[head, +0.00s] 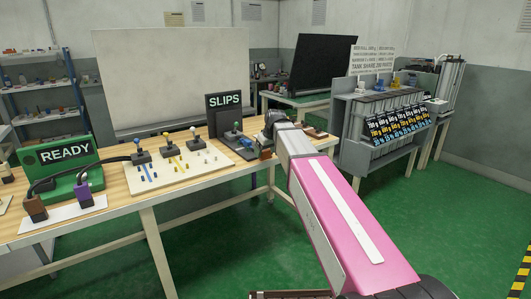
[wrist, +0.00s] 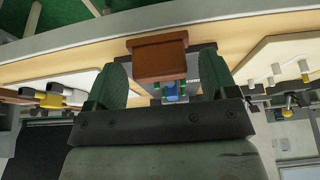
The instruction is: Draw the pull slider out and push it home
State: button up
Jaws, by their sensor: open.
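A reddish-brown block (wrist: 158,58), which looks like the pull slider's handle, sits near the bench edge in the wrist view. In the head view a brown block (head: 265,154) shows just below my gripper (head: 273,124). In the wrist view my gripper (wrist: 163,72) is open, with one green-grey finger on each side of the block. Gaps show beside the block, and I cannot tell whether either finger touches it. A small blue and white part (wrist: 172,88) shows behind the block. The rest of the slider is hidden by the block and my gripper.
Boards with several levers (head: 170,148) and a green READY box (head: 66,162) are further left on the bench (head: 155,199). A grey rack (head: 375,130) stands to the right.

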jog(key=shift+w+f, duration=0.15)
jog(key=shift+f, duration=0.15)
jog(key=shift+c, duration=0.4)
jog(key=c, duration=1.2)
jog(key=w+a, duration=0.2)
jog(key=shift+w, duration=0.3)
jog(key=o, duration=1.3)
jog(key=shift+s+d, duration=0.1)
jog(key=shift+r, duration=0.1)
jog(key=v, duration=1)
jog(key=shift+s+r, duration=0.15)
jog(key=shift+r, duration=0.15)
